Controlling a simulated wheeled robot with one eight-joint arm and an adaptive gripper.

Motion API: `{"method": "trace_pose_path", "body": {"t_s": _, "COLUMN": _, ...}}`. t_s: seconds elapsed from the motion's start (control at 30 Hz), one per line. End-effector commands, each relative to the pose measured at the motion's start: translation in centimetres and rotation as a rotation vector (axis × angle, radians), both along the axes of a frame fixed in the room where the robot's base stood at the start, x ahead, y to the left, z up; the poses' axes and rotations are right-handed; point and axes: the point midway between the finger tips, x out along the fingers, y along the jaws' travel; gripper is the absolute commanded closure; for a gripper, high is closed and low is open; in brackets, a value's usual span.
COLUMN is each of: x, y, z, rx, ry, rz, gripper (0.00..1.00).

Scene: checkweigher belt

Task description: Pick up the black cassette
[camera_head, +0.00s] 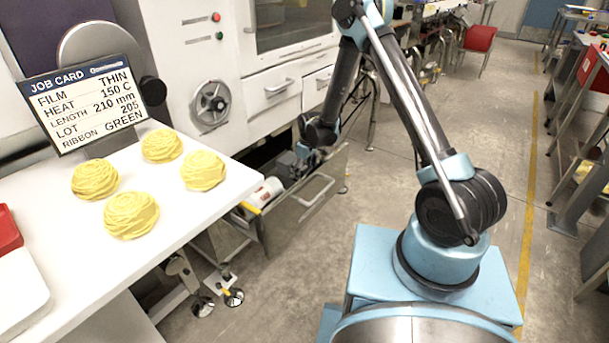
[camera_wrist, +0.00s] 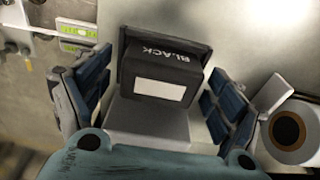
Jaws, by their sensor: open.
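The black cassette (camera_wrist: 168,72) is in the middle of the wrist view, with the white word BLACK and a blank white label on it. It rests on or against a grey block (camera_wrist: 150,120); the exact contact is unclear. My gripper (camera_wrist: 160,75) is open, with one blue-grey padded finger left of the cassette and one right of it. Gaps show on both sides, so the fingers appear apart from it. In the head view the end of my arm hangs by the machine front, and I cannot make out the cassette there.
A white roll with a dark core (camera_wrist: 288,130) lies close right of the right finger. A green-marked part (camera_wrist: 77,29) is at upper left. In the head view, a white table (camera_head: 170,215) holds yellow pasta nests (camera_head: 131,215) and a job card (camera_head: 85,105) reading ribbon GREEN.

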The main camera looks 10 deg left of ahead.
Motion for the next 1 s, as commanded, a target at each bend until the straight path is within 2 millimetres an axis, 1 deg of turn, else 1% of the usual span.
{"method": "trace_pose_path", "body": {"t_s": 0.07, "x": 0.0, "y": 0.0, "z": 0.0, "rx": 0.0, "ry": 0.0, "rz": 0.0, "gripper": 0.14}}
{"method": "trace_pose_path", "body": {"t_s": 0.1, "x": 0.0, "y": 0.0, "z": 0.0, "rx": 0.0, "ry": 0.0, "rz": 0.0, "gripper": 0.23}}
{"method": "trace_pose_path", "body": {"t_s": 0.17, "x": 0.0, "y": 0.0, "z": 0.0, "rx": 0.0, "ry": 0.0, "rz": 0.0, "gripper": 0.37}}
{"method": "trace_pose_path", "body": {"t_s": 0.2, "x": 0.0, "y": 0.0, "z": 0.0, "rx": 0.0, "ry": 0.0, "rz": 0.0, "gripper": 0.46}}
{"method": "trace_pose_path", "body": {"t_s": 0.27, "x": 0.0, "y": 0.0, "z": 0.0, "rx": 0.0, "ry": 0.0, "rz": 0.0, "gripper": 0.59}}
{"method": "trace_pose_path", "body": {"t_s": 0.3, "x": 0.0, "y": 0.0, "z": 0.0, "rx": 0.0, "ry": 0.0, "rz": 0.0, "gripper": 0.64}}
{"method": "trace_pose_path", "body": {"t_s": 0.67, "x": 0.0, "y": 0.0, "z": 0.3, "rx": 0.0, "ry": 0.0, "rz": 0.0, "gripper": 0.64}}
{"method": "trace_pose_path", "body": {"t_s": 0.77, "x": 0.0, "y": 0.0, "z": 1.0, "rx": 0.0, "ry": 0.0, "rz": 0.0, "gripper": 0.64}}
{"method": "trace_pose_path", "body": {"t_s": 0.87, "x": 0.0, "y": 0.0, "z": 2.3, "rx": 0.0, "ry": 0.0, "rz": 0.0, "gripper": 0.64}}
{"method": "trace_pose_path", "body": {"t_s": 1.0, "x": 0.0, "y": 0.0, "z": 4.5, "rx": 0.0, "ry": 0.0, "rz": 0.0, "gripper": 0.64}}
